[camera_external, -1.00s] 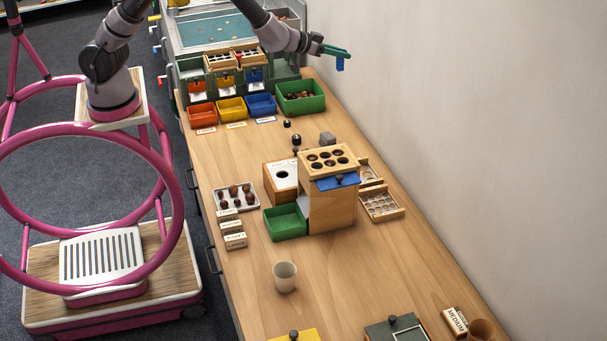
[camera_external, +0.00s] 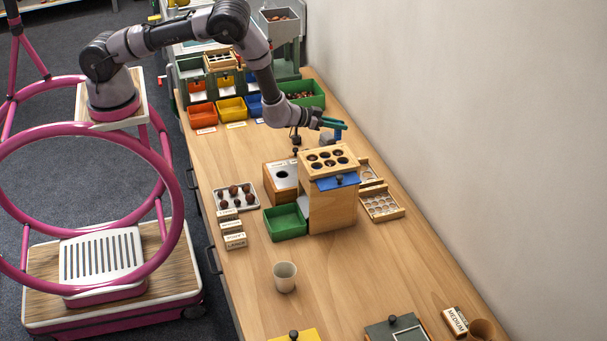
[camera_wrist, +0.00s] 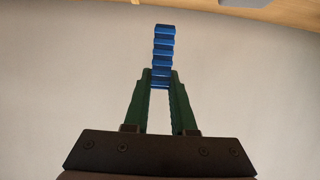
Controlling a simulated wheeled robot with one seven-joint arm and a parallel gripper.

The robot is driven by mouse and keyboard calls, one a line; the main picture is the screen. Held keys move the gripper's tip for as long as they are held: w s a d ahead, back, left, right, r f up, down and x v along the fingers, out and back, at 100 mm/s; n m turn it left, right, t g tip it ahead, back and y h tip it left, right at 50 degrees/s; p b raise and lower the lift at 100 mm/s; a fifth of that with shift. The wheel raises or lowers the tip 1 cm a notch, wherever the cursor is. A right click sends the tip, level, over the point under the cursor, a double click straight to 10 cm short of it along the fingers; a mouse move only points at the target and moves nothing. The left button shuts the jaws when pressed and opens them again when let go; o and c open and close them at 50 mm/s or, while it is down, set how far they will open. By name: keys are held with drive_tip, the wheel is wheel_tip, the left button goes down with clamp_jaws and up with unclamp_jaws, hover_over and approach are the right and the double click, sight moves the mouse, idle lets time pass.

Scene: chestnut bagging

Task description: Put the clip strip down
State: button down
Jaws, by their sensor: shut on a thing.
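The clip strip (camera_wrist: 164,50) is a blue ridged bar, held between the green fingertips of my gripper (camera_wrist: 159,85) in the wrist view. In the external view my gripper (camera_external: 333,123) is low near the back wall, behind the wooden box with holes, and the blue strip (camera_external: 338,132) shows at its tip. A grey block (camera_external: 326,138) is just below and partly hidden by the gripper. I cannot tell whether the strip touches it.
The wooden box (camera_external: 330,195) with a holed top stands in front of my gripper. Wooden trays (camera_external: 382,205) lie to its right by the wall. A green bin (camera_external: 305,92) of chestnuts is behind. The front table is mostly clear around a cup (camera_external: 285,277).

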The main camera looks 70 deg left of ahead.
wheel_tip(320, 180, down, 9)
drive_tip(key=shift+r, duration=0.1)
idle(0.3)
drive_tip(key=c, duration=0.7)
unclamp_jaws()
drive_tip(key=shift+c, duration=0.2)
